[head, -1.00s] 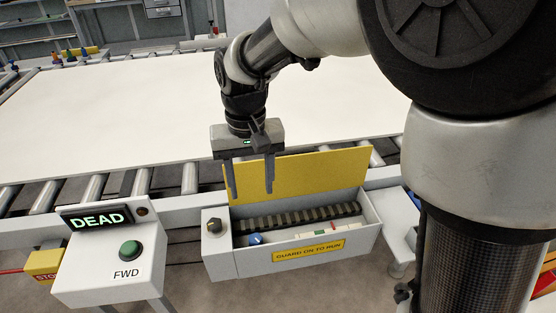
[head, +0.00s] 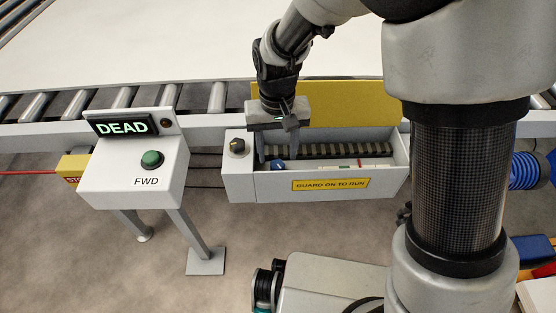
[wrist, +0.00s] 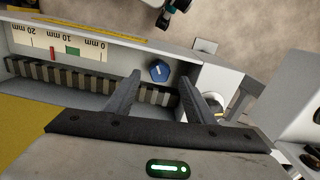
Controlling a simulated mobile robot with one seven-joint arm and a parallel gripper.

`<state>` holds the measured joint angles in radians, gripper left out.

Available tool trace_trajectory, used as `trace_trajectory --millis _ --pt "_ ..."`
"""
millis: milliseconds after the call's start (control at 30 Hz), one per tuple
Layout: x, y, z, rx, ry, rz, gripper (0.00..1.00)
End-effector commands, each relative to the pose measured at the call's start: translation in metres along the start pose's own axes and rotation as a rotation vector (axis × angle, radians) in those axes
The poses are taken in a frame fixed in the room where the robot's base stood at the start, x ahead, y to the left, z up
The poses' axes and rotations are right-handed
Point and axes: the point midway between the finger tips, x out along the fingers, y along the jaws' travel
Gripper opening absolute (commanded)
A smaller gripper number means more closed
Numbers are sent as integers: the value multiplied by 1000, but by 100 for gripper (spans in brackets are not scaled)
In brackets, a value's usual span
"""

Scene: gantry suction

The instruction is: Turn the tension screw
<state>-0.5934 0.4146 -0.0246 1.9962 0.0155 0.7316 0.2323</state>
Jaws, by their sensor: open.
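The tension screw, a blue hexagonal head with a light mark, sits inside the left end of the grey box in the head view (head: 278,165) and shows clearly in the wrist view (wrist: 159,71). My gripper (head: 278,157) is open and points down into the box. In the wrist view its two fingertips (wrist: 159,77) lie on either side of the blue head; whether they touch it I cannot tell. A scale in mm (wrist: 88,60) has a red mark (wrist: 53,53) and a green patch (wrist: 72,50); the red mark lies left of the green patch.
The grey box (head: 225,185) holds a ribbed belt (head: 345,151). A yellow guard (head: 345,100) stands raised behind it. A dark knob (head: 237,146) is on its left end.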

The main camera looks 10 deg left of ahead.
Motion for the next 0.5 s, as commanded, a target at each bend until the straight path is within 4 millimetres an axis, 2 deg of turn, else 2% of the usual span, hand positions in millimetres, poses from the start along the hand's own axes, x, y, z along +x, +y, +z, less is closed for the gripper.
trace_trajectory --millis 33,200,500 --pt "12 0 1 0 -2 1 49" --pt "33 0 0 -1 -1 0 49" --pt "41 0 0 -1 1 0 49"
